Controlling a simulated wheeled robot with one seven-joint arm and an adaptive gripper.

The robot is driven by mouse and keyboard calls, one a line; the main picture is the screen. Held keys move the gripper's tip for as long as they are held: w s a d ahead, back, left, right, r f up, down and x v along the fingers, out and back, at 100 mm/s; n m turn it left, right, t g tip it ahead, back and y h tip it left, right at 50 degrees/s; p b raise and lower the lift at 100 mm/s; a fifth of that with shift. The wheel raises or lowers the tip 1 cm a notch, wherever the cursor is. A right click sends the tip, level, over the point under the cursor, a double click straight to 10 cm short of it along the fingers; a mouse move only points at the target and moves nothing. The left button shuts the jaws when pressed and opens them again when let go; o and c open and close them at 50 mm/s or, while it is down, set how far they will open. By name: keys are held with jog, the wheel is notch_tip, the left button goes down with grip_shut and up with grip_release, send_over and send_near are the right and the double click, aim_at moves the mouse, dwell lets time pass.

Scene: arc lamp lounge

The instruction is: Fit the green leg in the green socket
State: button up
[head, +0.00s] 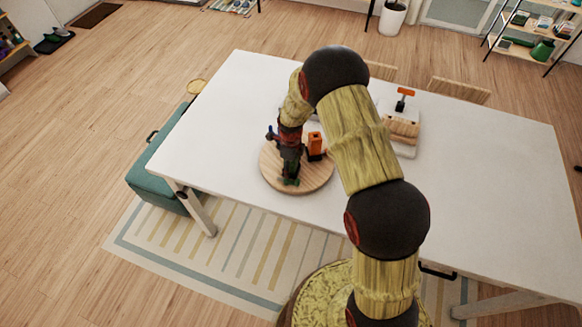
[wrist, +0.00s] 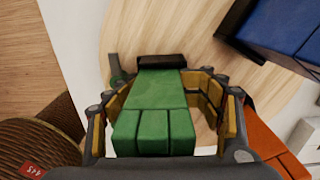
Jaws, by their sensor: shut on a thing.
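The green leg (wrist: 155,105) is a blocky green piece between the yellow-padded fingers of my gripper (wrist: 162,88), which is shut on it. In the head view my gripper (head: 290,168) is low over the round wooden seat (head: 322,176), and a bit of green shows at its tip. A black piece (wrist: 162,61) lies at the leg's far end, and a thin dark green part (wrist: 116,70) is beside it. I cannot tell whether the black piece is the socket or the leg's end, nor whether the leg is seated.
An orange block-shaped leg (head: 315,144) stands on the seat, right of my gripper. A blue leg (wrist: 285,35) is at the upper right of the wrist view. A pale tray (head: 407,152) with a wooden piece and orange-handled tool (head: 404,94) lies farther right. The white table (head: 480,170) is clear at right.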

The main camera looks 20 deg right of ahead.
jog(key=shift+s, duration=0.15)
jog(key=shift+r, duration=0.3)
jog(key=r, duration=1.2)
jog(key=shift+w+b, duration=0.2)
jog(key=shift+b, duration=0.1)
jog(key=s+r+n+t, duration=0.1)
jog(key=s+r+n, duration=0.5)
jog(key=r, duration=0.6)
jog(key=s+r+n+t, duration=0.2)
jog(key=s+r+n, duration=0.35)
jog(key=r, duration=0.55)
jog(key=s+r+n+t, duration=0.1)
jog(key=s+r+n, duration=0.2)
jog(key=s+n, duration=0.4)
jog(key=s+r+n+t, duration=0.1)
jog(key=s+r+n, duration=0.3)
jog(key=s, duration=0.7)
jog(key=n, duration=0.2)
jog(key=shift+s+r+n+t, duration=0.3)
jog(key=shift+s+n, duration=0.05)
